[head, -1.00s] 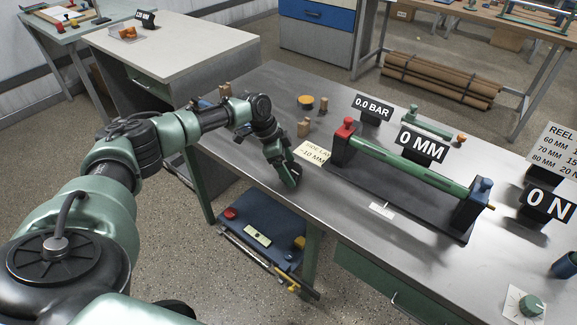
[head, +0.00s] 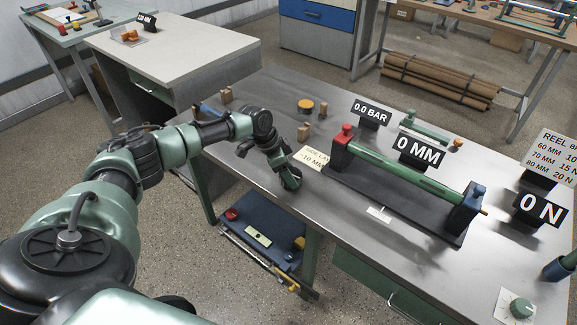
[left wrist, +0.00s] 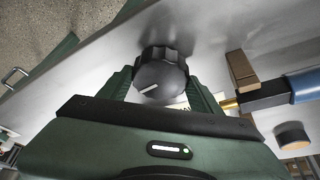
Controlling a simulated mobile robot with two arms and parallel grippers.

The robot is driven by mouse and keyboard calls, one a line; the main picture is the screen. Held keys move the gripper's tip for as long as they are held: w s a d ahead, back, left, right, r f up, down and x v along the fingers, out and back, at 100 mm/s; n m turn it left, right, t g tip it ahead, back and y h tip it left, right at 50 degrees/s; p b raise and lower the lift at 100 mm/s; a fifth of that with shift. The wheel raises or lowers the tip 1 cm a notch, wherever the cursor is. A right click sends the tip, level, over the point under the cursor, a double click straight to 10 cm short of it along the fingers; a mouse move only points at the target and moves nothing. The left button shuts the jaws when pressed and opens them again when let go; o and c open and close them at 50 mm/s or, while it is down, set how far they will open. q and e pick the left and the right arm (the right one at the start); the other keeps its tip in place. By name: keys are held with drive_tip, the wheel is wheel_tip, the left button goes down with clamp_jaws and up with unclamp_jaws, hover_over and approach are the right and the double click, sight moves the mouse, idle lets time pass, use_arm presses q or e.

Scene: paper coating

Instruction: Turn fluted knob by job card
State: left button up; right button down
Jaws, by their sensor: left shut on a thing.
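The black fluted knob (left wrist: 162,78) with a white pointer line sits on the grey bench top in the left wrist view. My left gripper (left wrist: 158,88) is shut on it, one green finger on each side. In the head view my left gripper (head: 291,181) is down at the bench's left front edge and hides the knob. A pale job card (head: 313,158) reading about -10 MM lies just right of it; its upper line is partly unclear. The display (head: 419,153) reads 0 MM. My right gripper is not in view.
A roller stand (head: 400,204) with red and blue end blocks stands right of the gripper. Displays read 0.0 BAR (head: 369,114) and 0 N (head: 540,208). A green dial (head: 521,307) sits at front right.

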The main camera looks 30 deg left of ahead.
use_arm(q)
drive_tip(key=n+y+p, duration=0.1)
drive_tip(key=n+p, duration=0.2)
drive_tip(key=p, duration=0.1)
drive_tip(key=n+y+p, duration=0.1)
drive_tip(key=n+p, duration=0.2)
drive_tip(key=n+t+y+p, duration=0.1)
drive_tip(key=n+p, duration=0.2)
drive_tip(key=p, duration=0.1)
drive_tip(key=shift+d+r+p, duration=0.3)
drive_tip(key=shift+d+p, duration=0.05)
drive_tip(key=n+y+p, duration=0.1)
drive_tip(key=n+p, duration=0.1)
drive_tip(key=shift+d+f+n, duration=0.1)
drive_tip(key=shift+n, duration=0.3)
drive_tip(key=n+y+p, duration=0.1)
drive_tip(key=n, duration=0.1)
drive_tip(key=shift+f+n+g, duration=0.1)
drive_tip(key=shift+n+g, duration=0.2)
drive_tip(key=shift+n, duration=0.1)
drive_tip(key=shift+n+y, duration=0.4)
drive_tip(key=shift+n, duration=0.5)
drive_tip(key=shift+w+d+f+n+g, duration=0.15)
drive_tip(key=shift+n+g, duration=0.25)
drive_tip(key=shift+n, duration=0.5)
drive_tip(key=shift+n+g+y+b, duration=0.65)
drive_tip(key=shift+n+b, duration=0.5)
drive_tip(key=shift+n, duration=0.85)
drive_tip(key=o, duration=1.4)
